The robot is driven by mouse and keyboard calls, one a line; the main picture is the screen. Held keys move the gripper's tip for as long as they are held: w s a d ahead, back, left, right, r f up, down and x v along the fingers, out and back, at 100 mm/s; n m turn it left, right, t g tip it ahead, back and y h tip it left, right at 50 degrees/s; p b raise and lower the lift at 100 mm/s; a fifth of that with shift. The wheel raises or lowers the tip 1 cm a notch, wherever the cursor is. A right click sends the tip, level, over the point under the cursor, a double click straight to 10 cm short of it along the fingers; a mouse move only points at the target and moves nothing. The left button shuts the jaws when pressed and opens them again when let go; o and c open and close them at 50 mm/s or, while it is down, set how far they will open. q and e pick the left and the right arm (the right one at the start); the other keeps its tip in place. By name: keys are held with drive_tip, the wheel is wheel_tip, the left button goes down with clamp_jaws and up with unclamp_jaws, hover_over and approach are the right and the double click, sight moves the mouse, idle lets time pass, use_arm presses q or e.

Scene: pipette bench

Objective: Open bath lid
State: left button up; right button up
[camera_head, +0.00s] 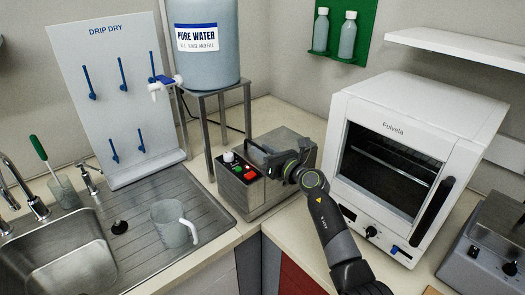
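The bath is a brushed-metal box (268,201) in the corner of the counter, with a dark front panel carrying a white knob and green and red buttons. Its flat metal lid (291,143) looks closed, and my arm hides part of it. My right arm comes in from the lower right, and its dark gripper (262,158) is over the front left part of the bath's top. The fingers blend with dark parts there, so I cannot tell whether they are apart or touching a handle. My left gripper is not in view.
A white oven (408,91) stands close on the right. A water tank (207,69) on a metal stand (203,108) is behind left. A sink with a drainboard (145,252) holding a mug (173,222) lies left. A grey device (490,235) is at far right.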

drive_tip(key=shift+w+a, duration=0.2)
clamp_jaws()
idle(0.4)
